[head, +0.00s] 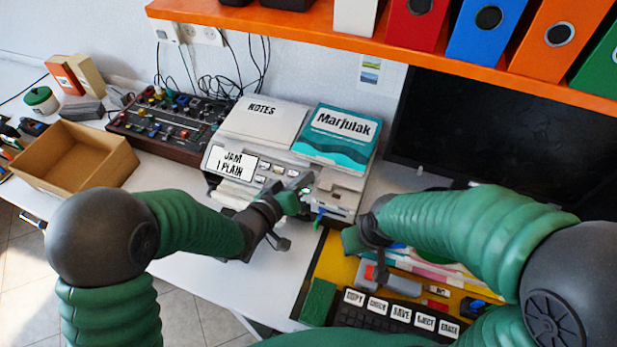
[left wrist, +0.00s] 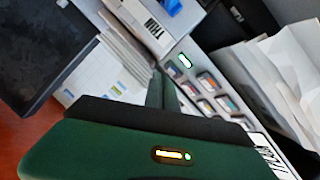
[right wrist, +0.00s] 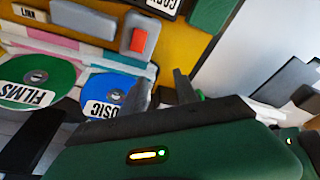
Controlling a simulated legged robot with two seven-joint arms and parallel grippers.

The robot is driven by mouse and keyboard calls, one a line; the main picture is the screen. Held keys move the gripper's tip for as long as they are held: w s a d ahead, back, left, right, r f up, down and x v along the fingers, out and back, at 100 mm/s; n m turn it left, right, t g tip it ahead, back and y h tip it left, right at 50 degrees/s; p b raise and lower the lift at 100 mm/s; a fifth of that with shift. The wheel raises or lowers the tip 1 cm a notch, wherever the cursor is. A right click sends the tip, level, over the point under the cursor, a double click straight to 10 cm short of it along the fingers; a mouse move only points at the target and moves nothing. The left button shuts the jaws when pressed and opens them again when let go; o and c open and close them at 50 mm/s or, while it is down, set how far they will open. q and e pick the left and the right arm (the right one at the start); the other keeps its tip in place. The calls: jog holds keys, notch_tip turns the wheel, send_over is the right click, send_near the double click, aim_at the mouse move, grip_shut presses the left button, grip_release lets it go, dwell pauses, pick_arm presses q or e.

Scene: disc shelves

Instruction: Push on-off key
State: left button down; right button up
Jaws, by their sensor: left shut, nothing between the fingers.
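The grey device (head: 235,165) stands on the desk with a row of keys on its sloped front. A green-lit key, which looks like the on-off key (head: 305,190), is at the right end of that row. It also shows in the left wrist view (left wrist: 185,61), above and right of the fingertips. My left gripper (head: 302,181) is shut and empty, with its fingertips close to this key; I cannot tell whether they touch. The left wrist view shows the closed fingers (left wrist: 160,82). My right gripper (right wrist: 165,88) is open and empty, over the yellow tray's area.
A Notes stack (head: 262,125) and a teal Marjulak book (head: 338,135) lie on the device. A mixer (head: 165,125) and an open cardboard box (head: 75,155) are to the left. The yellow tray (head: 330,262) with discs is at right. An orange shelf (head: 300,25) hangs above.

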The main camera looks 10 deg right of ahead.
pick_arm(q)
jog(key=shift+w+d+f, duration=0.1)
jog(key=shift+w+f, duration=0.05)
jog(key=shift+f, duration=0.3)
pick_arm(e)
jog(key=shift+f, duration=0.3)
pick_arm(q)
jog(key=shift+r, duration=0.15)
pick_arm(e)
jog(key=shift+r, duration=0.1)
pick_arm(q)
jog(key=shift+a+r+p, duration=0.2)
jog(key=shift+r+p, duration=0.15)
jog(key=shift+r, duration=0.15)
jog(key=shift+s+a+r, duration=0.15)
jog(key=shift+s+r, duration=0.05)
jog(key=shift+s, duration=0.15)
pick_arm(e)
jog(key=shift+r, duration=0.7)
